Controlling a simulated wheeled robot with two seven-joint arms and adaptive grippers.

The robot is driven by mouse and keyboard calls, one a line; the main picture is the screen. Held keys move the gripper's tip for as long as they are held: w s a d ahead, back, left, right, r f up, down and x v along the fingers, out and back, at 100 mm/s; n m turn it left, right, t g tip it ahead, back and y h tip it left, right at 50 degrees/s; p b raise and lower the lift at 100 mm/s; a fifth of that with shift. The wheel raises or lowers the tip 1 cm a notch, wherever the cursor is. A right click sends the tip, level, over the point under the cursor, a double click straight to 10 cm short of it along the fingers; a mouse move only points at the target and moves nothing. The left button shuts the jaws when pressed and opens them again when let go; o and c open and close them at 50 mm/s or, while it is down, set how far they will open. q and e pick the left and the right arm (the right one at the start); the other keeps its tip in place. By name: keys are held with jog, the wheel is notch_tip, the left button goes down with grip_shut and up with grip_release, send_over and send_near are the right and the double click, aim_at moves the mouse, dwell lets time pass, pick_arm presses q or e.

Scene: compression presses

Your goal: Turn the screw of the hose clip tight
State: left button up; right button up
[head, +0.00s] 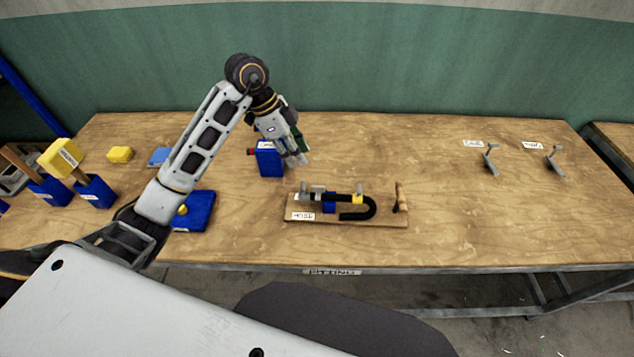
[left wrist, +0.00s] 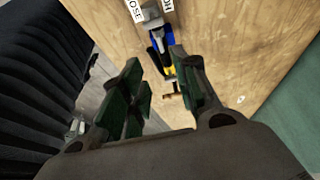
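The hose fixture is a wooden board (head: 385,220) with a HOSE label (head: 303,216), near the middle of the table's front part. A black hose (head: 368,210) bends into a hook on it, with a yellow piece (head: 358,198) around its upper run and grey metal parts (head: 318,189) at its left end. The clip's screw is too small to make out. My left gripper (head: 297,160) is above and behind the fixture, pointing down. In the left wrist view, its green-padded fingers (left wrist: 158,82) are apart and empty, with the yellow piece (left wrist: 169,71) beyond them. My right gripper is out of view.
A blue block (head: 268,160) stands beside the left gripper. A blue tray (head: 199,218) with a yellow knob lies left of the fixture. Blue holders and yellow blocks (head: 120,154) sit further left. Two grey levers (head: 490,163) stand at the right; the table between is clear.

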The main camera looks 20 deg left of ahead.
aim_at(318, 186)
pick_arm(q)
jog(key=shift+p+x, duration=0.65)
jog(key=shift+x, duration=6.25)
grip_shut()
